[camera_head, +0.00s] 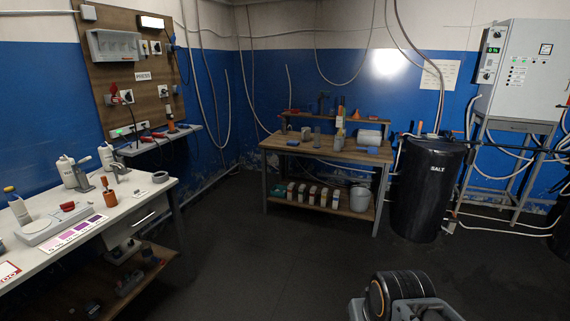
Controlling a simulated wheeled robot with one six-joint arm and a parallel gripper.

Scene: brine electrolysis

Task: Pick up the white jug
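Two white jug-like containers stand on the white bench at the left. Part of my arm shows at the bottom right, far from all of these. My gripper's fingers are not visible.
The white bench (130,205) also carries a grey device, a brown bottle (110,197) and a colour chart. The wooden workbench (300,147) stands at the back. A black salt tank (425,205) stands right of it. The dark floor (260,265) between is clear.

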